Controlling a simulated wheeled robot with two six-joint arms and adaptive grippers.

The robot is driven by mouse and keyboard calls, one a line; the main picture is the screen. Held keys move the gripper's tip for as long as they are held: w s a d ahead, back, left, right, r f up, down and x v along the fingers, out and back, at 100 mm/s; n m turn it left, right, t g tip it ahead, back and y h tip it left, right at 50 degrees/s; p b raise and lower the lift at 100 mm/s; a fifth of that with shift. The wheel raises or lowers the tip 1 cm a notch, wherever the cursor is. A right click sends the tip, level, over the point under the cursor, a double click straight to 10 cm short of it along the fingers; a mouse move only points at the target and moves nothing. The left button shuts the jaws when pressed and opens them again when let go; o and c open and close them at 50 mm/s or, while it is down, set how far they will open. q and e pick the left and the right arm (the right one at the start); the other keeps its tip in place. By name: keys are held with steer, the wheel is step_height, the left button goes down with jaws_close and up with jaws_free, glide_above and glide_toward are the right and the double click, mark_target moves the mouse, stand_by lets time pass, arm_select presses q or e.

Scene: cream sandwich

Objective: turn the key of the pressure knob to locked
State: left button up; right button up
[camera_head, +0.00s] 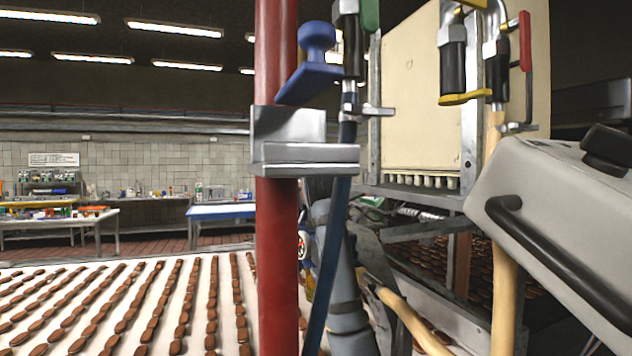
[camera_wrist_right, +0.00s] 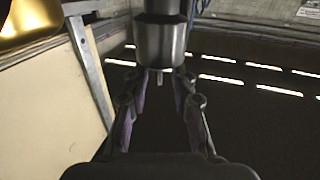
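I cannot tell for certain which part is the pressure knob's key. A blue round knob on a blue arm (camera_head: 311,72) sits above a metal bracket (camera_head: 300,140) on a red upright pole (camera_head: 277,250). Valves with a green handle (camera_head: 370,15), a yellow handle (camera_head: 464,98) and a red handle (camera_head: 525,40) are at the upper right. In the right wrist view, my right gripper (camera_wrist_right: 160,82) has its fingers apart. A metal cylinder with a small stem (camera_wrist_right: 161,42) is at its fingertips; I cannot tell whether they touch. My left gripper is not in view.
A blue hose (camera_head: 331,265) hangs beside the pole. A cream panel in a metal frame (camera_head: 415,95) and a grey housing with a black handle (camera_head: 560,265) crowd the right. A white conveyor (camera_head: 115,345) with rows of brown biscuits lies at the lower left.

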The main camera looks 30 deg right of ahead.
jaws_close()
steer(key=shift+w+a+r+m+g+h+p, duration=0.1)
steer(key=shift+a+r+m+g+h+p, duration=0.1)
steer(key=shift+m+g+h+p, duration=0.4)
steer(key=shift+a+m+g+h+p, duration=0.1)
steer(key=shift+m+g+h+p, duration=0.45)
steer(key=shift+h+p, duration=0.3)
steer(key=shift+f+m+g+h, duration=0.1)
steer(key=shift+m+g+h, duration=0.15)
steer(key=shift+m+h, duration=0.15)
